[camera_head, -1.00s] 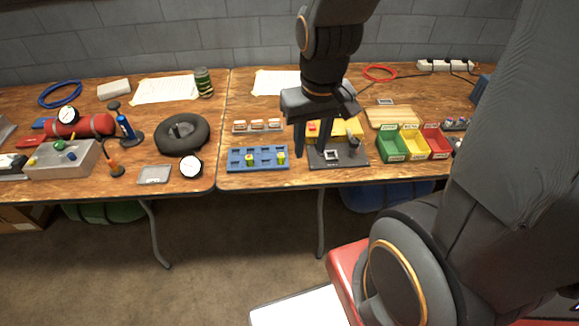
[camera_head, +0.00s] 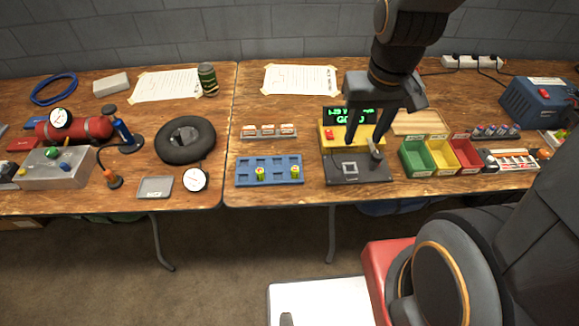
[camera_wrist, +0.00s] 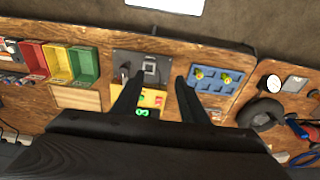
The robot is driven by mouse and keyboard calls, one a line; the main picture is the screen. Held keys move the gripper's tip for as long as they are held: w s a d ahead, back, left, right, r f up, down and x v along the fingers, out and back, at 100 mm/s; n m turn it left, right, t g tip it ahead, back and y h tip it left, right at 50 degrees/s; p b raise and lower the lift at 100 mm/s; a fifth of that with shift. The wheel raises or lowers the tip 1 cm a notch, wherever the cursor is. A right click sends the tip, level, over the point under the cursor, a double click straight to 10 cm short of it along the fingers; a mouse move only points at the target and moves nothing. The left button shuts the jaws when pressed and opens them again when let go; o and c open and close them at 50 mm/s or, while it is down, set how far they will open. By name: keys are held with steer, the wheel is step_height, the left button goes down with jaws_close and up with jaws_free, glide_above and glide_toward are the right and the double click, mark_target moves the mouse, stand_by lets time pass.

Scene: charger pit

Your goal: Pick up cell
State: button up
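Two yellow-green cells, one at the left (camera_head: 260,174) and one at the right (camera_head: 295,171), stand upright in the front row of the blue tray (camera_head: 244,163). The tray's other pockets look empty. The wrist view shows the same cells (camera_wrist: 198,74) (camera_wrist: 226,78) in the blue tray (camera_wrist: 212,87), right of my fingers. My gripper (camera_head: 365,142) is open, with nothing visible between its fingers. It hangs in front of the yellow tester with a lit green display (camera_head: 347,116), to the right of the tray. Its fingers also show in the wrist view (camera_wrist: 156,98).
A dark plate with a square socket and a small lever (camera_head: 352,169) lies below my gripper. Green (camera_head: 417,158), yellow (camera_head: 441,157) and red (camera_head: 466,155) bins stand right of it. A labelled holder (camera_head: 268,132) sits behind the blue tray.

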mark_target(295, 168)
steer(key=shift+w+a+f+m+g+y+b, duration=0.45)
steer(key=shift+w+a+f+m, duration=0.8)
steer(key=shift+a+f+m, duration=1.45)
steer(key=shift+w+a+f+m+g+y+b, duration=0.45)
steer(key=shift+w+a+f+m, duration=1.05)
steer(key=shift+f, duration=2.1)
steer(key=shift+w+a+f+m+g+y+b, duration=0.25)
steer(key=shift+w+a+f+m+g+y, duration=0.5)
steer(key=shift+a+f+m, duration=2.1)
steer(key=shift+w+d+f+t, duration=0.2)
steer(key=shift+d+f+t, duration=0.15)
steer(key=shift+d, duration=0.15)
jaws_close()
steer(key=shift+r, duration=0.1)
